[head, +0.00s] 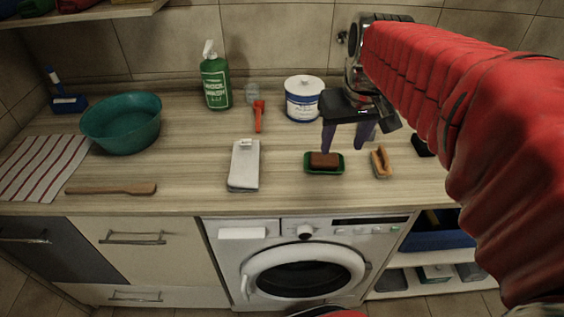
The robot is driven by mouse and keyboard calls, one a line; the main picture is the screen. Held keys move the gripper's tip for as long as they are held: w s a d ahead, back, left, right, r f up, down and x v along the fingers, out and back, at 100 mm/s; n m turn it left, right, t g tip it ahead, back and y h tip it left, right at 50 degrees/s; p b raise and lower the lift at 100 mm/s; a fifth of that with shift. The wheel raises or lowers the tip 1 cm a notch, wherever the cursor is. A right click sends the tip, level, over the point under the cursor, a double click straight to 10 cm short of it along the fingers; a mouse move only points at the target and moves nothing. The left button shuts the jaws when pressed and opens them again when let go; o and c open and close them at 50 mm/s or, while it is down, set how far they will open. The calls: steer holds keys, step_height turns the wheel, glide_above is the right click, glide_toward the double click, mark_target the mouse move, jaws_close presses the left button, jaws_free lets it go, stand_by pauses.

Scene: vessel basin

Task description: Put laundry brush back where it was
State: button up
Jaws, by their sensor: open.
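A small wooden brush with an arched handle (380,162), which looks like the laundry brush, sits on the worktop (210,189) near its front edge, right of centre. My gripper (344,146) is open with its two dark fingers pointing down, and nothing shows between them. It hangs above the counter, left of the brush and behind it in the picture. A green dish (340,167) with a brown block (323,160) lies just left of the brush, under the left finger.
A white and blue tub (303,103) stands behind my gripper. The front middle-left is clear.

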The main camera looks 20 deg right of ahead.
steer(key=s+a+f+n+t, duration=0.1)
steer(key=s+a+f, duration=0.3)
steer(key=s+a, duration=0.6)
steer(key=a+t, duration=0.1)
steer(key=a, duration=0.2)
steer(key=shift+s+f+n+y, duration=0.15)
steer(key=shift+f+n+y, duration=0.05)
steer(key=shift+n+y, duration=0.2)
